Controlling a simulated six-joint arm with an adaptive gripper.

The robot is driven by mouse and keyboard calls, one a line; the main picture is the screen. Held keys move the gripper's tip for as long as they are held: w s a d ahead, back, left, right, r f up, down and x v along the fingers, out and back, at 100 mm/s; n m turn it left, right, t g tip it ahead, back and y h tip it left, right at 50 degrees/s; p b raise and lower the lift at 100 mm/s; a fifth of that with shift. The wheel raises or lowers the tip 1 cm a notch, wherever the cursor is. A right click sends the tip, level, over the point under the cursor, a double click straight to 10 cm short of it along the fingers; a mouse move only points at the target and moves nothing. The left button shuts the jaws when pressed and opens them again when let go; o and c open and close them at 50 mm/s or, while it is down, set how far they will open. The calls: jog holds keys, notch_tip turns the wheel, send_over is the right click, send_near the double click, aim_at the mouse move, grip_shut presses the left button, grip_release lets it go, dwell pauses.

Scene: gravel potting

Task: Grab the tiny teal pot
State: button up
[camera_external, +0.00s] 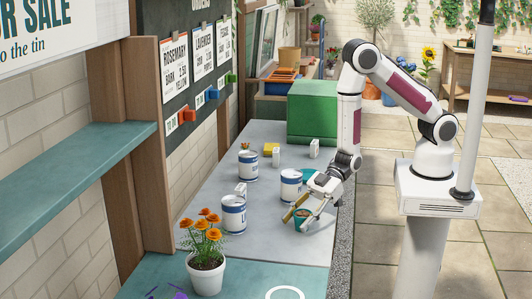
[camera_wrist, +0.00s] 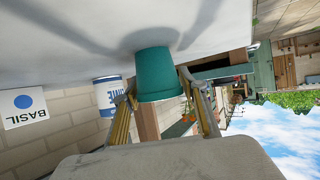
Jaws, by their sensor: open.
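The tiny teal pot (camera_external: 301,224) stands on the grey bench top near its right edge. In the wrist view, where the scene appears upside down, the teal pot (camera_wrist: 156,72) is in the middle. My gripper (camera_external: 302,208) is low at the pot, with its yellowish fingers apart. In the wrist view my gripper (camera_wrist: 158,92) has one finger on each side of the pot. It is open, and I cannot tell whether either finger touches the pot. The fingers hide part of the pot in the external view.
White-and-blue tins (camera_external: 234,215) stand left of and behind the pot; one (camera_external: 290,187) is close behind my gripper. Another teal item (camera_external: 310,174) is partly hidden by my arm. An orange-flowered plant in a white pot (camera_external: 206,277) is at front left. A green box (camera_external: 314,115) stands at the back.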

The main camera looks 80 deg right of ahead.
jog(key=shift+x, duration=1.3)
grip_shut()
